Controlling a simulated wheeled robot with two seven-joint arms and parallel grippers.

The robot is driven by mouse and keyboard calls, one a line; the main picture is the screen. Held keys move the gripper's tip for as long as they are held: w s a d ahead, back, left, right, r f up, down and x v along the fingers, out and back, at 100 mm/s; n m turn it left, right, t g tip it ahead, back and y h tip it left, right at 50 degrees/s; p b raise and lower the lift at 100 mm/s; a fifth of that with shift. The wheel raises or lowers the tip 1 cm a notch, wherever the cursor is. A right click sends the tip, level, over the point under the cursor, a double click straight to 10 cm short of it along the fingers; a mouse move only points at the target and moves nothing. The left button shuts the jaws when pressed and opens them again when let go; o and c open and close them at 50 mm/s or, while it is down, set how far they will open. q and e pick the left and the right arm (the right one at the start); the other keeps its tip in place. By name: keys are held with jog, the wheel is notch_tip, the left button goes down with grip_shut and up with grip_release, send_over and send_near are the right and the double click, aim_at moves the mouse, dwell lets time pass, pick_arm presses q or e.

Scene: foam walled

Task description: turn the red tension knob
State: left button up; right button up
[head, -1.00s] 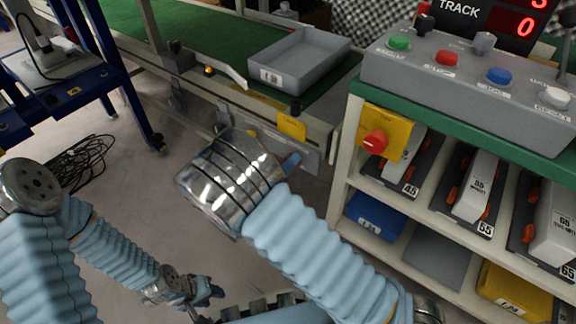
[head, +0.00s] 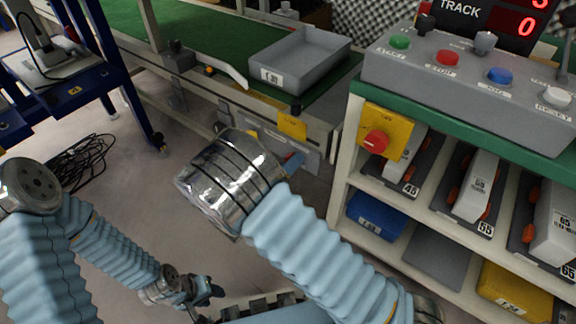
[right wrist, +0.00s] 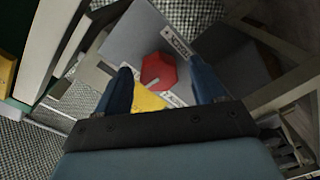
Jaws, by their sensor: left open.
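The red tension knob (right wrist: 158,71) is a faceted red knob on a grey plate (right wrist: 135,42) with white labels and a yellow patch, in the right wrist view. My right gripper (right wrist: 161,66) is open, with one blue finger on each side of the knob and gaps showing between. In the head view my right forearm hides this knob; only a blue finger of that gripper (head: 292,160) shows beside the grey plate on the conveyor's side. My left gripper (head: 207,292) is open and empty, low over the floor.
A different red knob sits on a yellow box (head: 400,130) on the shelf post. A control box (head: 460,75) with coloured buttons tops the shelf. A grey tray (head: 300,62) rests on the green conveyor (head: 195,35). Cables (head: 85,160) lie on the floor at left.

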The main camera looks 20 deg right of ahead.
jog(key=p+v, duration=0.1)
jog(key=v, duration=1.2)
jog(key=shift+s+a, duration=0.25)
